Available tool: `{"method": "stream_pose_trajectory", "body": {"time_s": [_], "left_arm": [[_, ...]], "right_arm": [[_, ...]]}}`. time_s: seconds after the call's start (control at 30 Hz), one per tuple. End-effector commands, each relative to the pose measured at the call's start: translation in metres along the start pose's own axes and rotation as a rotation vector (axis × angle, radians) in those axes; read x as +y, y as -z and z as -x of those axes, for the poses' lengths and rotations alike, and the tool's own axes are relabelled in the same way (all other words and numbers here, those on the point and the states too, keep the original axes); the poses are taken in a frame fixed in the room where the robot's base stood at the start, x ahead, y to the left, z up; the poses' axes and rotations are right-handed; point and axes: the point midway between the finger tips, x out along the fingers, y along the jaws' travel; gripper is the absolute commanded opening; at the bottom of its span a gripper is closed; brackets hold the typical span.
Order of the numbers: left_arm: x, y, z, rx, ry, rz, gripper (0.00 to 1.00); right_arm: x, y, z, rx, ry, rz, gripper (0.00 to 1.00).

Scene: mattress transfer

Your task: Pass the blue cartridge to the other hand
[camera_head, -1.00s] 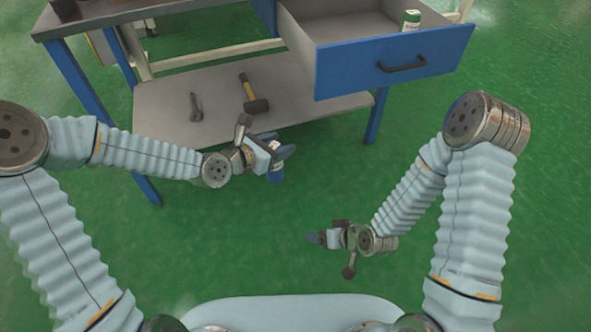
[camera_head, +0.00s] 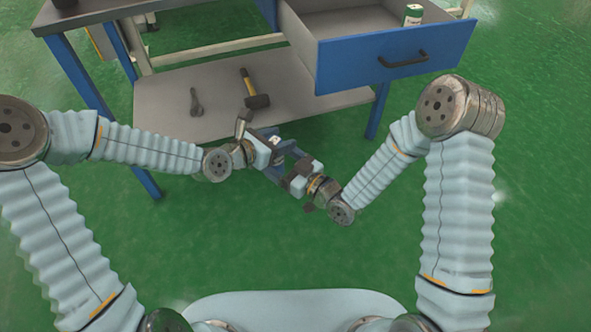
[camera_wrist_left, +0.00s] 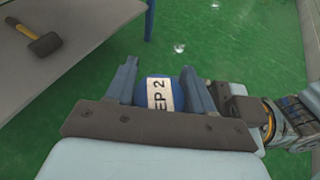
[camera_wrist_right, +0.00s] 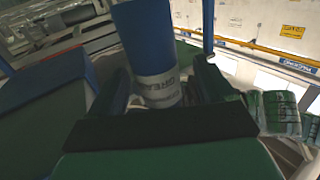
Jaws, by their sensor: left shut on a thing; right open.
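The blue cartridge (camera_wrist_left: 153,93) has a white label with dark lettering. In the left wrist view it sits between the fingers of my left gripper (camera_wrist_left: 160,72), which is shut on it. In the head view my left gripper (camera_head: 272,152) is in front of the bench and mostly hides the cartridge. My right gripper (camera_head: 288,163) meets it from the lower right. In the right wrist view the cartridge (camera_wrist_right: 143,32) stands between the spread fingers of my right gripper (camera_wrist_right: 163,68), its labelled end toward the palm. Whether those fingers touch it I cannot tell.
A blue-framed bench has an open drawer (camera_head: 395,58) at the right, with a green and white canister (camera_head: 412,15) in it. The lower shelf (camera_head: 160,105) holds a hammer (camera_head: 256,100) and a wrench (camera_head: 196,102). The green floor in front is clear.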

Motion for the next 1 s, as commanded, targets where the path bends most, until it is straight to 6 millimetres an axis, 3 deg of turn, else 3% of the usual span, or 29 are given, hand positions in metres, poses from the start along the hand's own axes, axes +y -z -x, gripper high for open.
{"method": "stream_pose_trajectory", "body": {"time_s": [0.2, 0.57, 0.97, 1.0], "left_arm": [[0.000, -0.001, 0.000, -0.001, 0.000, -0.001, 0.00], [0.000, -0.001, 0.000, -0.001, 0.000, -0.001, 0.00], [0.000, -0.001, 0.000, -0.002, -0.001, -0.001, 0.00], [0.001, -0.001, 0.000, -0.003, -0.001, -0.001, 0.56]], "right_arm": [[-0.001, 0.000, -0.027, 0.000, 0.002, 0.000, 0.80], [0.000, 0.000, -0.033, -0.001, 0.000, -0.001, 0.80], [-0.002, 0.000, -0.033, 0.000, 0.004, -0.001, 0.21], [-0.002, 0.001, -0.034, 0.001, 0.005, -0.001, 0.18]]}}
